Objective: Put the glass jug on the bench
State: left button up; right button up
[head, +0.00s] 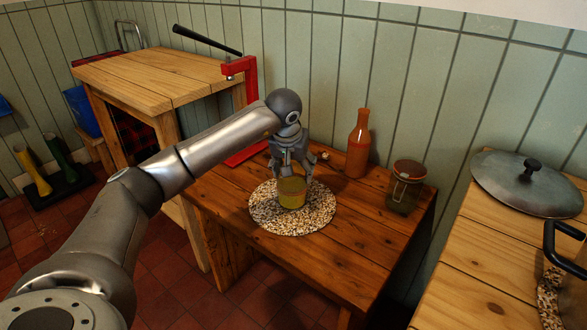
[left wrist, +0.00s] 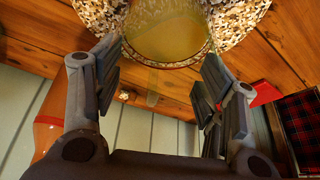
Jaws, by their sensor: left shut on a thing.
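The glass jug (head: 292,194) is a small, see-through, yellow-green vessel. It is upright over the round speckled mat (head: 262,213) on the low brown wooden bench (head: 345,250). I cannot tell whether its base touches the mat. My left gripper (head: 292,168) reaches down to it from behind and is shut on it. In the left wrist view the jug (left wrist: 165,38) lies between the fingers of my left gripper (left wrist: 163,58), with its handle pointing toward the palm. My right gripper is not in view.
An orange bottle (head: 358,145) and a clasped glass jar (head: 405,188) stand right of the mat. A red lever press (head: 240,68) is behind. A pale wooden table (head: 150,75) is at left. A grey lid (head: 527,182) lies on another surface at right. The bench's front is clear.

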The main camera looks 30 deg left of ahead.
pick_arm(q)
jog(key=o, duration=1.9)
jog(key=shift+p+v, duration=1)
jog(key=shift+v, duration=5.05)
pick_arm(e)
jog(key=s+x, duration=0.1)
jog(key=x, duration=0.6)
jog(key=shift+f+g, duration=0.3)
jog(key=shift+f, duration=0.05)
pick_arm(q)
jog(key=shift+f, duration=0.1)
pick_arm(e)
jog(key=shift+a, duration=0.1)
